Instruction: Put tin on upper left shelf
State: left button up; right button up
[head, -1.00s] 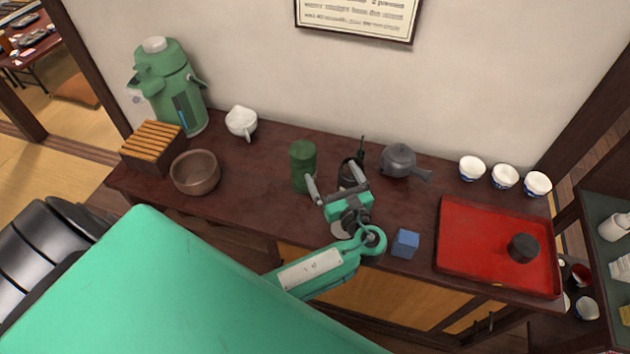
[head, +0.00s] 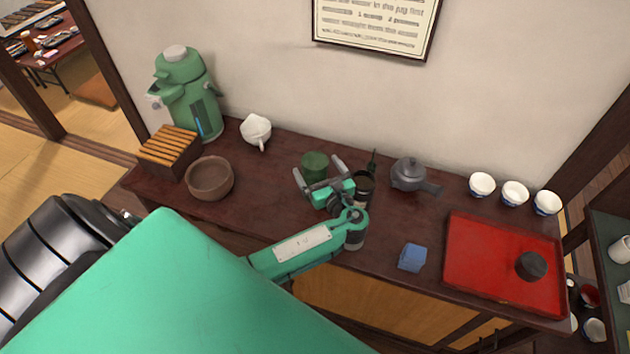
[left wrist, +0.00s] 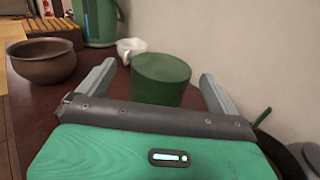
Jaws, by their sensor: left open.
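The green tin (head: 314,165) stands upright on the dark wooden counter, toward the wall. My left gripper (head: 318,173) is open just in front of it in the head view and hides its lower part. In the left wrist view the tin (left wrist: 160,78) is between the two spread fingers of my left gripper (left wrist: 155,84), a little ahead of the palm. I cannot tell whether a finger touches it. On the right, part of a shelf unit (head: 602,225) shows at the picture's edge. My right gripper is not in view.
A dark cup (head: 365,183) stands close to the right of the left gripper, with a grey teapot (head: 408,173) beyond. A brown bowl (head: 210,178) and a white pouring cup (head: 256,129) are to the left.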

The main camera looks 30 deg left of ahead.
pick_arm(q)
jog(key=shift+x, duration=1.5)
jog(key=shift+w, duration=0.1)
jog(key=c, duration=1.7)
